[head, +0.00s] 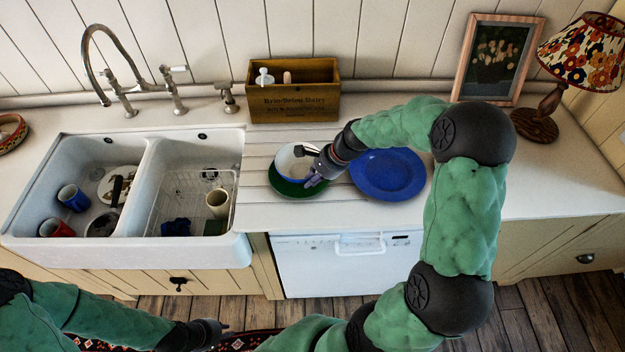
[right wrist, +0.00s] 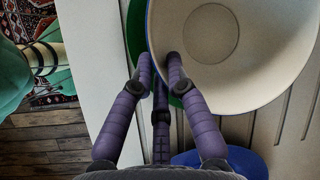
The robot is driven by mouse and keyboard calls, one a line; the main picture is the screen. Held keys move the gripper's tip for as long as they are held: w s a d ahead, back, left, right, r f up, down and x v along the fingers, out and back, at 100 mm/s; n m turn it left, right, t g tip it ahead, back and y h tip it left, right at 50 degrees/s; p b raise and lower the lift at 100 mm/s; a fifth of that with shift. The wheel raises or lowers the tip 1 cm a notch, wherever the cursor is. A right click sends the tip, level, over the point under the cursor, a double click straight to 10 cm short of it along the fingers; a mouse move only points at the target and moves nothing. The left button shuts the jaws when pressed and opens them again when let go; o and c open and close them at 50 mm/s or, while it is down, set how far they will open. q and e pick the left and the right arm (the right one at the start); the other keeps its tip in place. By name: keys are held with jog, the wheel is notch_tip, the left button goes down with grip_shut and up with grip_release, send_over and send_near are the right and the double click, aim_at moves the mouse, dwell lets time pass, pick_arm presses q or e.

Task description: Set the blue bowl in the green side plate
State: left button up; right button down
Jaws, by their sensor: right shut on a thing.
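The blue bowl (head: 285,160), white inside with a blue outer wall, is over the green side plate (head: 285,192) on the counter right of the sink. My right gripper (head: 311,176) is shut on the bowl's near right rim. In the right wrist view the fingertips (right wrist: 160,62) pinch the rim of the bowl (right wrist: 245,50), and a strip of the green plate (right wrist: 136,32) shows beyond it. The bowl looks roughly level. I cannot tell whether its base touches the plate. My left gripper (head: 222,328) is low, before the cabinets; its fingers are too small to read.
A larger blue plate (head: 390,178) lies just right of the green plate, below my right arm. A wooden box (head: 293,98) stands behind. The double sink (head: 140,185) with mugs and a rack is to the left. A picture frame (head: 497,58) and lamp (head: 580,60) stand back right.

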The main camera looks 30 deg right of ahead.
jog(key=shift+r, duration=0.1)
jog(key=shift+f, duration=0.25)
jog(key=c, duration=1.2)
grip_release()
jog(key=shift+f, duration=0.1)
jog(key=shift+c, duration=0.2)
jog(key=shift+r, duration=0.3)
jog(key=p+v, duration=0.2)
jog(key=v, duration=1)
